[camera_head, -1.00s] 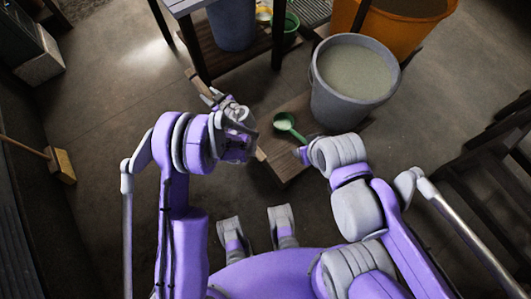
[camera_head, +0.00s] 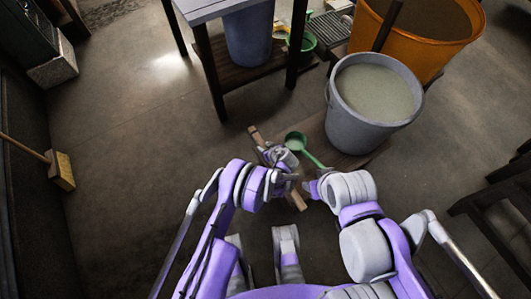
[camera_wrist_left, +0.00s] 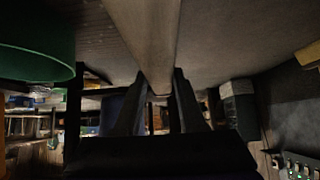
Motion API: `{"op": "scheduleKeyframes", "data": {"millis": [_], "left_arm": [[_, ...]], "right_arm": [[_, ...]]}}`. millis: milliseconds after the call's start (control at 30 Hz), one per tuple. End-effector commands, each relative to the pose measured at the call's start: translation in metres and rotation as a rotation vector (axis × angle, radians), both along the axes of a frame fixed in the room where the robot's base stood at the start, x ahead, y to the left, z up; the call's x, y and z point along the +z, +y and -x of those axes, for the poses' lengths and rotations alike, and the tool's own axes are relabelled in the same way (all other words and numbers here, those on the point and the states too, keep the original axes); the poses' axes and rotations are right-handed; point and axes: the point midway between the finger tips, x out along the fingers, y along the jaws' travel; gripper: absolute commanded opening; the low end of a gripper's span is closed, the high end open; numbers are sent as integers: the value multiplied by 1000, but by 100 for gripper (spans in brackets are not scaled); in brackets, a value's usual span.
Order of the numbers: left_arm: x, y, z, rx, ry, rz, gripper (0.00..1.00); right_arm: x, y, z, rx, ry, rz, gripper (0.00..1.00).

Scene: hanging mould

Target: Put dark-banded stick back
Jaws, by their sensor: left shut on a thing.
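A wooden stick (camera_head: 297,199) slants through my left gripper (camera_head: 283,167), which is shut on it. One end sticks out up-left of the gripper and the other down-right. In the left wrist view the stick (camera_wrist_left: 146,35) runs from the top edge down between the fingers (camera_wrist_left: 158,95). I cannot make out a dark band on it. My right gripper (camera_head: 312,188) is close by on the right, at the handle end of a green ladle (camera_head: 297,142). Its fingers are too small and partly hidden to tell whether they grip the handle.
A grey bucket of pale liquid (camera_head: 333,108) stands beyond the right gripper, with a large orange tub (camera_head: 448,50) behind it. A small table (camera_head: 208,12) with a lower shelf stands at the back. A broom (camera_head: 62,170) is at the left. Floor is open on the left.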

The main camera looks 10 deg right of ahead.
Motion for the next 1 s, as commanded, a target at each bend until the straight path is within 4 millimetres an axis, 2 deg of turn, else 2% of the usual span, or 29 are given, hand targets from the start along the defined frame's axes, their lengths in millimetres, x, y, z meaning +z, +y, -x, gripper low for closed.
{"op": "scheduleKeyframes", "data": {"millis": [300, 667, 700, 833, 1000], "left_arm": [[-37, 0, 0, 0, -1, 0, 0], [-41, 0, 0, 0, -1, 0, 0], [-40, 0, 0, 1, -1, 0, 47], [-40, 0, 0, 1, -1, 0, 69], [-40, 0, 0, 1, -1, 0, 69]], "right_arm": [[-10, 0, -1, 0, 3, 0, 50], [-13, 0, -1, 0, 4, 0, 50], [-11, 0, -1, 0, 4, 0, 50], [-11, 0, -1, 0, 4, 0, 50], [-11, 0, -1, 0, 4, 0, 50]]}}
